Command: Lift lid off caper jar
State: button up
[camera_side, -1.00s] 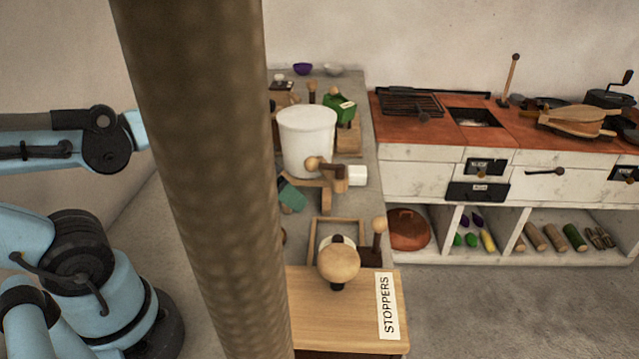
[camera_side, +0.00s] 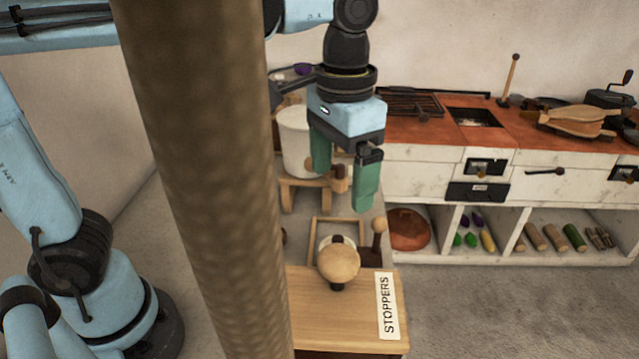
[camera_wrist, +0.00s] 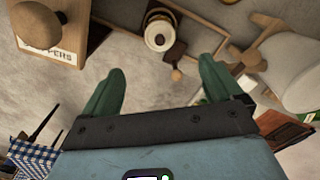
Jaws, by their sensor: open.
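My gripper (camera_side: 342,182) hangs open and empty above the grey counter, fingers pointing down. In the wrist view its green fingertips (camera_wrist: 160,68) are spread, with clear air between them. Beyond them a round, pale-topped jar (camera_wrist: 158,36) with a small round centre stands within a wooden frame; I take it as the caper jar, though no label on it is readable. The frame (camera_side: 313,226) also shows in the side view, where the jar is mostly hidden behind a wooden ball. The fingers are apart from the jar and its lid.
A dark block with a wooden knob (camera_side: 378,235) stands close beside the jar. A wooden stand labelled STOPPERS (camera_side: 387,306) bears a large wooden ball (camera_side: 339,264). A white bucket (camera_side: 294,140) stands behind my gripper. A thick brown post (camera_side: 195,180) blocks part of the side view.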

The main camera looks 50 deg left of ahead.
aim_at(338, 237)
jog(key=shift+f, duration=5.95)
jog(key=c, duration=1.1)
jog(key=shift+r, duration=0.1)
